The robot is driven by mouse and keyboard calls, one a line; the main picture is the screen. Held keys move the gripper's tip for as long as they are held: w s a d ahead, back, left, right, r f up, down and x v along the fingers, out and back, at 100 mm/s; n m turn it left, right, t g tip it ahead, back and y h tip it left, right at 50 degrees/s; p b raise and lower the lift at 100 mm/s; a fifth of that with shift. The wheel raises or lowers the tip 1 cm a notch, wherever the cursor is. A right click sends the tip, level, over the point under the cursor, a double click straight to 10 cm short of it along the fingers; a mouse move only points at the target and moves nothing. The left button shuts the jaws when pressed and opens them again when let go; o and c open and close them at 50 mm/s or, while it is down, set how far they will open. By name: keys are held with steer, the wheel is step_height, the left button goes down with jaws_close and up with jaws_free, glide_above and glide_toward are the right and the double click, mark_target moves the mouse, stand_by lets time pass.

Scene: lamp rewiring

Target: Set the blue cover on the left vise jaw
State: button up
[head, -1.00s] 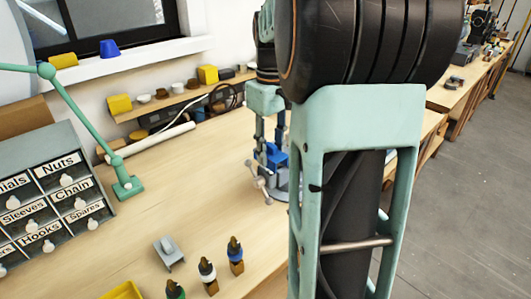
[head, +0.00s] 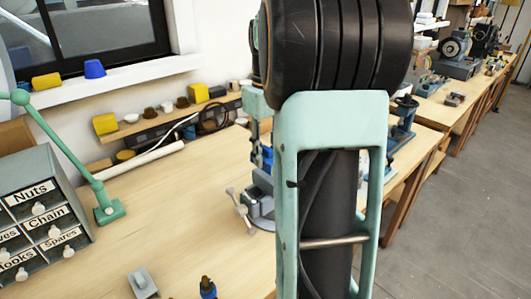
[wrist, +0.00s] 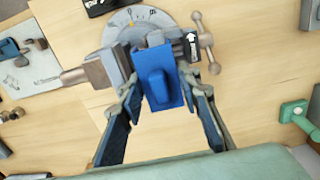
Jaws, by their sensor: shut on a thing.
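The blue cover (wrist: 158,88) is between the two fingers of my gripper (wrist: 159,80) in the wrist view. My gripper is shut on it. The grey vise (wrist: 118,32) is just beyond the cover, with one jaw block (wrist: 106,72) left of it and a dark part with a white arrow (wrist: 191,45) to its right. The cover overlaps the vise in this view; I cannot tell whether they touch. In the head view the vise (head: 259,207) stands on the bench, partly hidden by my arm, and my gripper is mostly hidden above it.
A grey bracket (head: 142,283) and a dark-tipped bottle (head: 208,288) are at the front of the bench. A green lamp stand (head: 108,208) and labelled drawers (head: 40,205) are at the left.

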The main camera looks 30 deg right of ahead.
mark_target(266, 175)
steer(key=shift+f+b, duration=1.8)
steer(key=shift+f, duration=0.95)
steer(key=shift+f, duration=0.3)
steer(key=o, duration=1.3)
steer(key=shift+r, duration=0.1)
step_height(266, 175, up, 12)
steer(key=shift+f, duration=0.1)
